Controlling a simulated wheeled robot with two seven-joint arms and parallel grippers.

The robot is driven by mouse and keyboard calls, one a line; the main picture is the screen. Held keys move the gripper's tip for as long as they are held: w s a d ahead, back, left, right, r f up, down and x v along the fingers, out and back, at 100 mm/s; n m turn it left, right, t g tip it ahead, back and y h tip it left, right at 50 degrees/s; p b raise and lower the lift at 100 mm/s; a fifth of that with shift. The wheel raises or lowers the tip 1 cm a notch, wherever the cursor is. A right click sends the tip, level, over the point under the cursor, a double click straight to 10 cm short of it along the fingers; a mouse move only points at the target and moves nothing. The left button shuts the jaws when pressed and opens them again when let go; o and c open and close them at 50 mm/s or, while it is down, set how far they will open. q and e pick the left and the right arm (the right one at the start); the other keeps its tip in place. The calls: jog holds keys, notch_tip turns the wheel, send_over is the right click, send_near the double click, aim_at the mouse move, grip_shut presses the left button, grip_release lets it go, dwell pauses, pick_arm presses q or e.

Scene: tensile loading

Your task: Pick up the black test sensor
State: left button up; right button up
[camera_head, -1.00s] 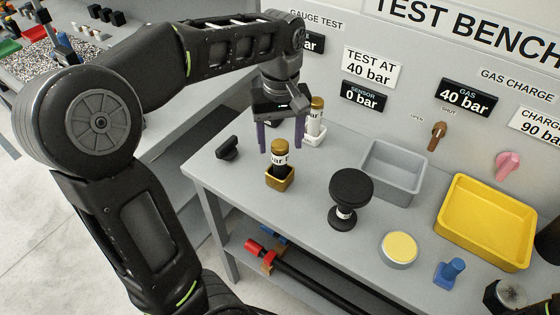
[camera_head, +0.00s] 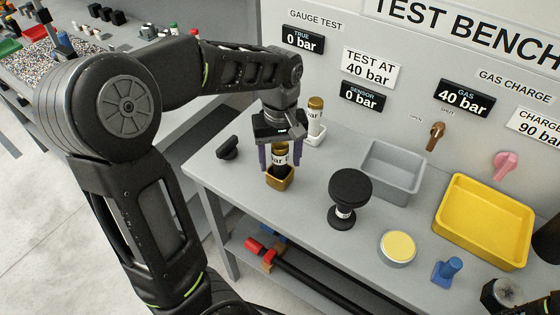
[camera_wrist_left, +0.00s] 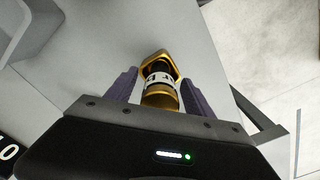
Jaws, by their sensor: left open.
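The black test sensor (camera_head: 281,160), a dark cylinder with a white "bar" label and a brass-coloured top, stands upright in a square gold holder (camera_head: 280,183) on the grey bench. My left gripper (camera_head: 280,165) is right above it, pointing down, with its purple fingers open on either side of the sensor. In the left wrist view the sensor (camera_wrist_left: 160,80) sits between the two fingers (camera_wrist_left: 158,90), with a visible gap on each side. My right gripper does not show.
A similar gold-topped cylinder (camera_head: 315,115) in a white holder stands close behind the gripper. A small black part (camera_head: 227,147) lies to the left. A black knob-topped stand (camera_head: 348,198), grey tray (camera_head: 392,172) and yellow tray (camera_head: 485,220) are to the right.

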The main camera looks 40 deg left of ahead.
pick_arm(q)
jog(key=shift+c, duration=0.3)
grip_shut()
dwell(0.6)
